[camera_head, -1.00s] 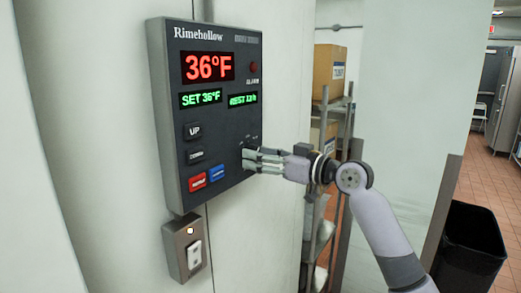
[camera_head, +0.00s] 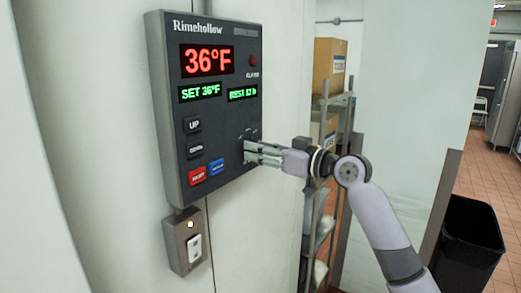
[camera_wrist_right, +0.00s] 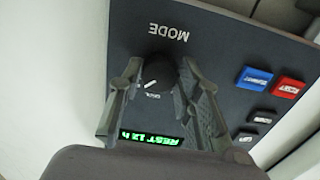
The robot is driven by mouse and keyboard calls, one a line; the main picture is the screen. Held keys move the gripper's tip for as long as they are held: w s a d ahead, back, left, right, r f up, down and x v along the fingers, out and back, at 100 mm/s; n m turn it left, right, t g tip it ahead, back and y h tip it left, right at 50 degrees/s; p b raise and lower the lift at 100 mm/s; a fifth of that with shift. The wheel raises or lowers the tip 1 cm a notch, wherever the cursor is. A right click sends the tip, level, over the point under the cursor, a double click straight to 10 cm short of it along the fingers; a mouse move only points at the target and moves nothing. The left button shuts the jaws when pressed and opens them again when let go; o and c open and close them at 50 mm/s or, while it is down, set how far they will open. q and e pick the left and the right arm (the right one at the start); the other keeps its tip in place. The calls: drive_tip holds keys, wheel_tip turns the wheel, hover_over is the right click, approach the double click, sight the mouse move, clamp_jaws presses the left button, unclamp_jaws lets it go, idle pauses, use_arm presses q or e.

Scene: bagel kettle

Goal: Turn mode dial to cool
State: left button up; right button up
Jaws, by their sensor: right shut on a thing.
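The dark control panel (camera_head: 215,120) is mounted on a pale wall, with readouts of 36°F, SET 36°F and a REST line. My right gripper (camera_head: 252,152) reaches its lower right part from the right. In the right wrist view the round black mode dial (camera_wrist_right: 160,72) sits between the fingertips of my right gripper (camera_wrist_right: 158,75), which are shut on it. A white pointer line shows on the dial, near a small label too small to read surely. The word MODE shows upside down beyond it. In the head view the fingers largely hide the dial. My left gripper is out of view.
UP (camera_head: 193,125), red (camera_head: 197,175) and blue (camera_head: 216,167) buttons lie left of the dial. A switch box (camera_head: 185,240) with a lit lamp is below the panel. A shelf with boxes (camera_head: 330,65) stands right of it, and a black bin (camera_head: 468,250) farther right.

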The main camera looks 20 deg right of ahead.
drive_tip(key=shift+f+n+b, duration=0.2)
drive_tip(key=shift+n+b, duration=0.6)
drive_tip(key=shift+b, duration=0.2)
drive_tip(key=shift+c, duration=0.2)
drive_tip(key=shift+r+n+b, duration=0.15)
drive_tip(key=shift+n+b, duration=2.1)
drive_tip(key=shift+n, duration=1.25)
drive_tip(key=o, duration=1.1)
drive_tip(key=shift+o, duration=0.2)
